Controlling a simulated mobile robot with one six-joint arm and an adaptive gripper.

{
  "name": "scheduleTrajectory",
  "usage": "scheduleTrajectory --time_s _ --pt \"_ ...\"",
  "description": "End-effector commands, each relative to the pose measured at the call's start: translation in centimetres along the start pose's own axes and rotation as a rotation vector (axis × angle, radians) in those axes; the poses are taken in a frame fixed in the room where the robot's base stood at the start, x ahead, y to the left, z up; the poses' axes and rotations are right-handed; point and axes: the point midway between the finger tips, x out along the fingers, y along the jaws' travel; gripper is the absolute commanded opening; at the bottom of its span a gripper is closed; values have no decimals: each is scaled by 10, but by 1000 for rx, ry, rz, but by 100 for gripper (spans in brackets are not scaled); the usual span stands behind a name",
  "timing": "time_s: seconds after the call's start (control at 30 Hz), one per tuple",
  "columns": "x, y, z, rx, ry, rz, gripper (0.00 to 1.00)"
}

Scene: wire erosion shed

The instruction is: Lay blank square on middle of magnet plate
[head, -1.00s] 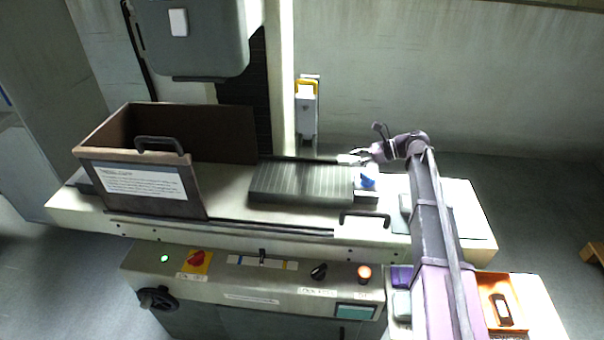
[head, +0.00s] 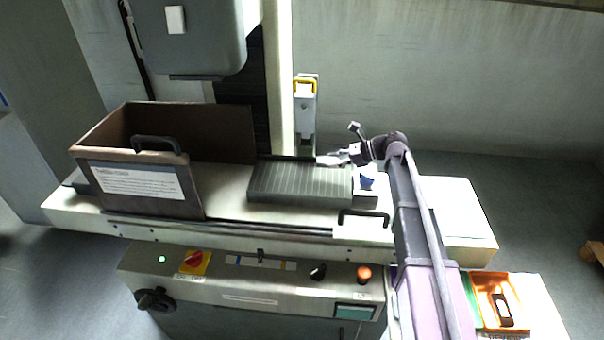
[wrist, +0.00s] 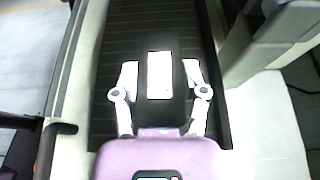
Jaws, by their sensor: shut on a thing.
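The magnet plate (head: 290,184) is a dark grey, finely ribbed slab on the machine bed. My gripper (head: 328,160) is over its right rear part in the head view. In the wrist view my gripper (wrist: 160,86) is shut on the blank (wrist: 153,113), a dark block with a white rectangle on its face. The ribbed plate (wrist: 118,35) lies behind the blank, whose sides look roughly in line with the plate's long edges. The gap between blank and plate cannot be told. The blank is too small to make out in the head view.
The machine column (head: 281,80) rises behind. An orange tray (head: 487,292) is at front right. The plate's visible top looks clear.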

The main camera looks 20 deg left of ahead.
Motion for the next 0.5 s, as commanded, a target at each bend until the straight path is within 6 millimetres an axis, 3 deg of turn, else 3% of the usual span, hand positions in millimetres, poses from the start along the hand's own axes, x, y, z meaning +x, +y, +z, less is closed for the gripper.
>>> scheduleTrajectory --time_s 0.3,0.5 --pt "55 10 16 -1 -2 2 0" --pt "74 13 23 0 -2 1 0"
